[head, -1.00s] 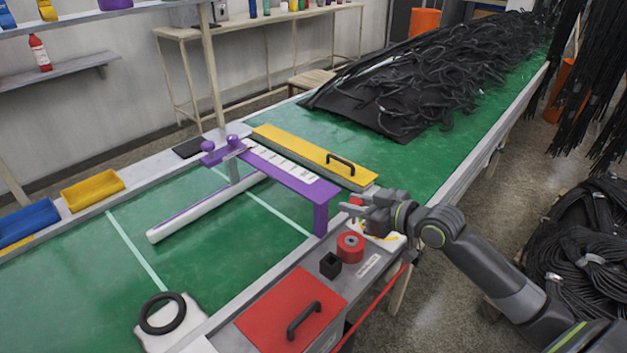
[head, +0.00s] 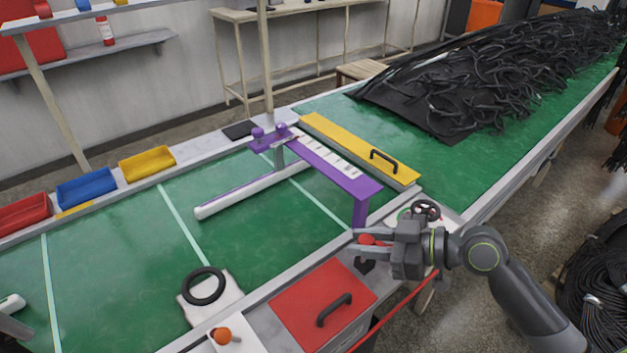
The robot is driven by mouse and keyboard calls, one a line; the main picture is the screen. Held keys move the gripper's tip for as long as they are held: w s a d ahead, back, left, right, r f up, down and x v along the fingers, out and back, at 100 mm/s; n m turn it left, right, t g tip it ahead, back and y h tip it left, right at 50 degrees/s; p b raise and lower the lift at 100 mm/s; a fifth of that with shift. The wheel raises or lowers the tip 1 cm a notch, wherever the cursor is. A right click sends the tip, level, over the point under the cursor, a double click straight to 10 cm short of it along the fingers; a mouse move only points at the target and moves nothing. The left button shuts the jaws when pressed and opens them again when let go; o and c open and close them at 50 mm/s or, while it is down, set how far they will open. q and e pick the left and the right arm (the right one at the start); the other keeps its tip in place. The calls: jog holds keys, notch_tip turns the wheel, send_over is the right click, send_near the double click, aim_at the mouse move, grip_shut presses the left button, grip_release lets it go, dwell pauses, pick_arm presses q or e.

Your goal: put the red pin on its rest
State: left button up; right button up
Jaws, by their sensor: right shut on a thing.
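My right gripper (head: 358,240) reaches in from the right over the grey ledge along the bench's near edge. It is shut on a small red piece (head: 367,239), which I take for the red pin. The fingers cover most of it, so its full shape and tilt are hidden. A small black block (head: 365,265) stands on the ledge just below the fingers in the picture. I cannot tell which thing is the pin's rest, and my gripper hides part of that ledge. My left gripper is not clearly in view.
A red box lid (head: 322,305) with a black handle lies left of the gripper. A purple arm (head: 330,170) and a yellow cover (head: 350,145) stand behind it. A dark wheel (head: 425,210) is close behind the gripper. A black ring (head: 204,286) lies on a white plate.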

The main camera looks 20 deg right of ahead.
jog(key=w+d+f+m+t+h+b, duration=0.1)
jog(key=w+d+f+b, duration=0.25)
jog(key=w, duration=0.25)
jog(key=shift+m+t, duration=0.3)
jog(key=f, duration=0.3)
jog(key=d+f+b, duration=0.1)
jog(key=f, duration=0.2)
jog(key=w+f, duration=0.1)
jog(key=f, duration=0.2)
jog(key=shift+d+b, duration=0.25)
jog(key=shift+b, duration=0.1)
pick_arm(q)
jog(key=f, duration=0.1)
jog(key=w+f, duration=0.1)
jog(key=f, duration=0.1)
jog(key=w+f, duration=0.1)
jog(key=f, duration=0.1)
jog(key=shift+a+f, duration=0.15)
pick_arm(e)
jog(key=shift+f+b, duration=0.35)
jog(key=shift+b, duration=0.05)
jog(key=o, duration=1)
pick_arm(q)
jog(key=shift+w+f, duration=0.2)
jog(key=shift+s, duration=0.1)
